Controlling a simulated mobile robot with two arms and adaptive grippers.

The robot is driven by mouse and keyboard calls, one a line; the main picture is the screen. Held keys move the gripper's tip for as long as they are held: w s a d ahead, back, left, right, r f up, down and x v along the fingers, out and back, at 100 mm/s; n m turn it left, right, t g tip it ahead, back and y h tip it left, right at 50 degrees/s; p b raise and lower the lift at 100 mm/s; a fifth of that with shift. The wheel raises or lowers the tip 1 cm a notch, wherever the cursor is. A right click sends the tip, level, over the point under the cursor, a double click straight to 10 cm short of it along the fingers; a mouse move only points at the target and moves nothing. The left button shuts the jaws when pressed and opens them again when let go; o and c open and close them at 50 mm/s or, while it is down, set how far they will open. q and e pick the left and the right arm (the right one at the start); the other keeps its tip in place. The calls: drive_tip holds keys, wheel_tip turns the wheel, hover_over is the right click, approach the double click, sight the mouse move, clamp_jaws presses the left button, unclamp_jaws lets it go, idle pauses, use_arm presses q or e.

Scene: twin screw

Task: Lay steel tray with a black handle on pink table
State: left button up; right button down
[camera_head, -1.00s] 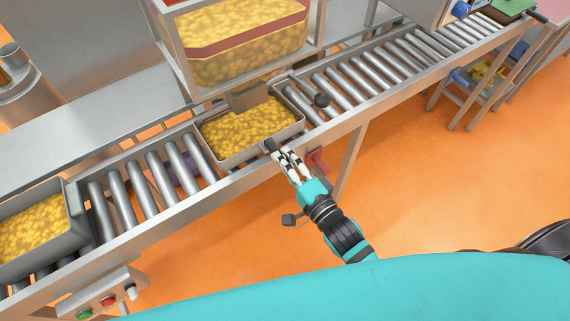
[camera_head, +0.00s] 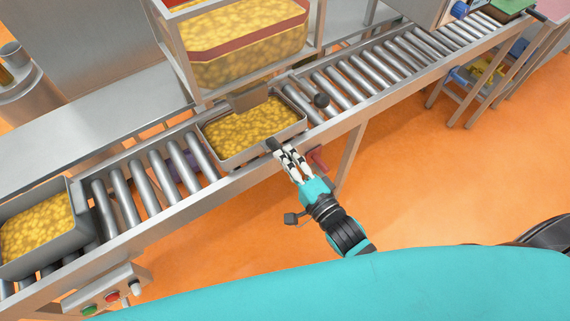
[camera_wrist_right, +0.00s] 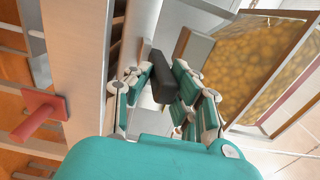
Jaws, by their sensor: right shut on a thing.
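The steel tray (camera_head: 216,157) is full of yellow chunks and sits on the roller conveyor under the hopper. Its black handle (camera_head: 273,143) points towards me over the conveyor's front rail; the handle also shows in the right wrist view (camera_wrist_right: 163,78). My right gripper (camera_head: 282,150) is shut on this handle, with its fingers on both sides of it. The pink table (camera_head: 553,22) shows only in part at the far right top corner. My left gripper is not in view.
A second tray (camera_head: 88,222) with yellow chunks stands on the rollers at the left. A hopper (camera_head: 250,45) of yellow chunks stands above the middle tray. A red handle (camera_head: 317,158) sticks out below the rail.

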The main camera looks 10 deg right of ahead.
drive_tip(key=p+v, duration=0.1)
drive_tip(key=v, duration=0.3)
drive_tip(key=shift+s+r, duration=0.1)
idle(0.4)
idle(0.5)
drive_tip(key=shift+x, duration=2.45)
drive_tip(key=shift+f, duration=0.25)
drive_tip(key=shift+f+b, duration=0.5)
drive_tip(key=shift+f, duration=0.6)
drive_tip(key=shift+f+b, duration=0.7)
